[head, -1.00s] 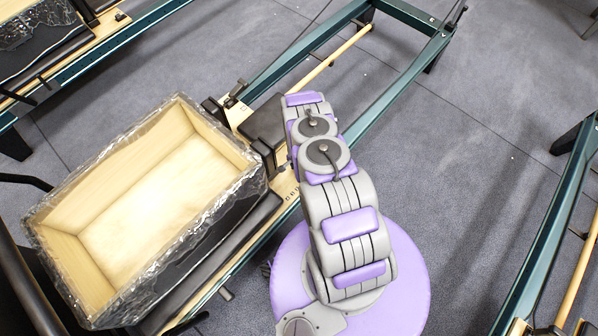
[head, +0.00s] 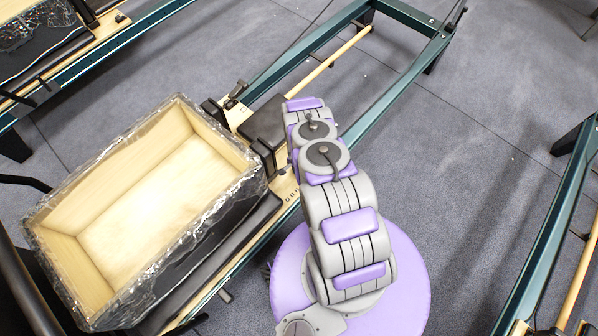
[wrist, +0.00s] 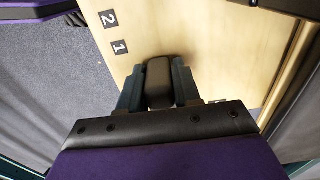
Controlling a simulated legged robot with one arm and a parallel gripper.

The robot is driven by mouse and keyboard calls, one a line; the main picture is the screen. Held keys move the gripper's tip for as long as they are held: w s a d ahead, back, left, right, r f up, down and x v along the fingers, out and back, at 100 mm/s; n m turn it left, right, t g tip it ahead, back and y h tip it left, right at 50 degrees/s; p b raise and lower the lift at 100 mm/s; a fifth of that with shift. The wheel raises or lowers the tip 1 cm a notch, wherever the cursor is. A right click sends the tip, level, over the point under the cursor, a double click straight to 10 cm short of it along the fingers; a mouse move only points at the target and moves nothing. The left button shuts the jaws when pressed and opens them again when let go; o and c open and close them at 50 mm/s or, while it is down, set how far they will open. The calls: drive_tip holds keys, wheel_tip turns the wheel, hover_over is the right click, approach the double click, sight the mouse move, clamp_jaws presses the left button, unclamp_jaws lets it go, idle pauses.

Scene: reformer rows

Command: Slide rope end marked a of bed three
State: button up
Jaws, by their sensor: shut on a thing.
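My gripper (wrist: 158,84) shows in the wrist view with its two dark teal fingers shut on a dark rounded piece (wrist: 158,72). The piece sits over a pale wooden board (wrist: 205,50) marked 2 and 1; I cannot tell whether it is the rope end marked a. In the head view my arm reaches over the bed (head: 405,92), a teal-railed reformer, and hides the gripper. Small dark letters show on its wooden part (head: 293,196), too small to read surely. No rope is clearly visible.
A large open wooden box (head: 150,205) with a crinkled plastic wrap stands on the left of the bed. A wooden bar (head: 335,55) lies between the rails beyond my arm. Other reformers stand at upper left (head: 90,50) and right (head: 545,230). Grey floor is clear between.

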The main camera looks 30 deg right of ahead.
clamp_jaws()
drive_tip(key=shift+a, duration=0.1)
drive_tip(key=shift+s+a+p, duration=0.2)
drive_tip(key=shift+s+a, duration=0.05)
drive_tip(key=shift+a, duration=0.45)
drive_tip(key=shift+s+a+p, duration=0.2)
drive_tip(key=shift+s+a, duration=0.05)
drive_tip(key=shift+a, duration=0.45)
drive_tip(key=o, duration=0.8)
unclamp_jaws()
drive_tip(key=shift+d, duration=0.1)
drive_tip(key=shift+o, duration=0.2)
drive_tip(key=shift+r, duration=0.1)
wheel_tip(320, 180, up, 17)
drive_tip(key=p, duration=0.7)
